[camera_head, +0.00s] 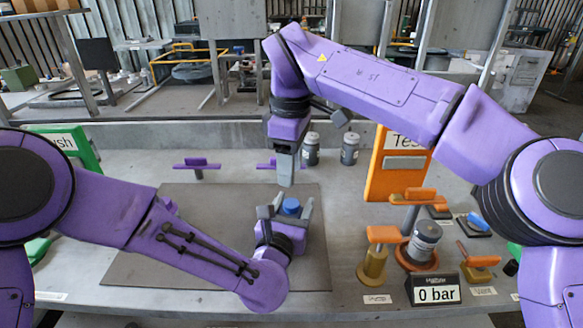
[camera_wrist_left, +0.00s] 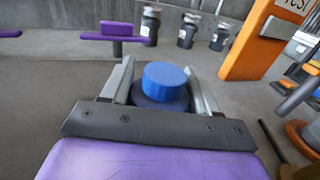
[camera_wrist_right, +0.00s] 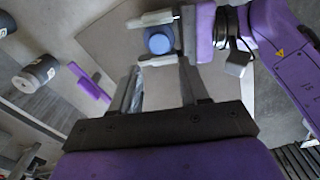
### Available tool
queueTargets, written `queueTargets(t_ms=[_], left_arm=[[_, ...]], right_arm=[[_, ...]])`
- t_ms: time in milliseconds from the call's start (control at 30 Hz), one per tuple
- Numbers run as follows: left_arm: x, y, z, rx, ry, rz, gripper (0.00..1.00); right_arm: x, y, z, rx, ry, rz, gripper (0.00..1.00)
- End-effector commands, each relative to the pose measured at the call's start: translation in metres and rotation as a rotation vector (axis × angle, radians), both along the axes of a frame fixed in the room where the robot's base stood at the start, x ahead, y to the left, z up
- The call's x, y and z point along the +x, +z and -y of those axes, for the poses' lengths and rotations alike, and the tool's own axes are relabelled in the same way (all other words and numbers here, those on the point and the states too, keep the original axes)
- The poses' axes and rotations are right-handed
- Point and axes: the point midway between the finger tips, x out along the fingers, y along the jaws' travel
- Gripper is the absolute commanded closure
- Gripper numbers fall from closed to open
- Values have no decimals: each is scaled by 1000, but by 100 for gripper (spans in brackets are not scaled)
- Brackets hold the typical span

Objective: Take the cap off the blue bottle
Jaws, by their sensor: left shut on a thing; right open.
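The blue bottle stands between the fingers of my left gripper (camera_head: 290,208), which is shut on it. Its bright blue cap (camera_head: 291,205) sits on top, above the fingers. In the left wrist view the cap (camera_wrist_left: 166,76) shows over the darker bottle body (camera_wrist_left: 160,100), with a finger on each side. My right gripper (camera_head: 285,168) points down, behind and above the bottle in the head view. In the right wrist view my right gripper (camera_wrist_right: 157,75) is open and empty, and the cap (camera_wrist_right: 159,42) lies beyond its fingertips. The bottle's lower part is hidden.
A grey mat (camera_head: 140,265) covers the bench middle. Purple-handled fixtures (camera_head: 197,165) and dark canisters (camera_head: 349,149) stand behind. An orange panel (camera_head: 400,165), an orange-handled valve (camera_head: 381,240) and a "0 bar" display (camera_head: 436,292) stand to the right.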

Motion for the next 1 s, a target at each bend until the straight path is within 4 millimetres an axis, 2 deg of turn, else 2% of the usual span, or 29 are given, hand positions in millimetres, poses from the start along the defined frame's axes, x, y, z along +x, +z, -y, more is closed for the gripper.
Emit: queueTargets(t_ms=[167,533,667,900,967,1000], left_arm=[[0,0,0,0,0,1,100],[0,0,0,0,0,1,100],[0,0,0,0,0,1,100],[0,0,0,0,0,1,100],[0,0,0,0,0,1,100],[0,0,0,0,0,1,100]], right_arm=[[0,-9,3,-15,-109,-4,55],[0,-71,3,-15,-107,-4,55],[0,-80,3,-14,-107,-3,55],[0,-81,2,-13,-107,-1,55],[0,-81,2,-13,-107,-1,74],[0,-81,2,-13,-107,-1,87]])
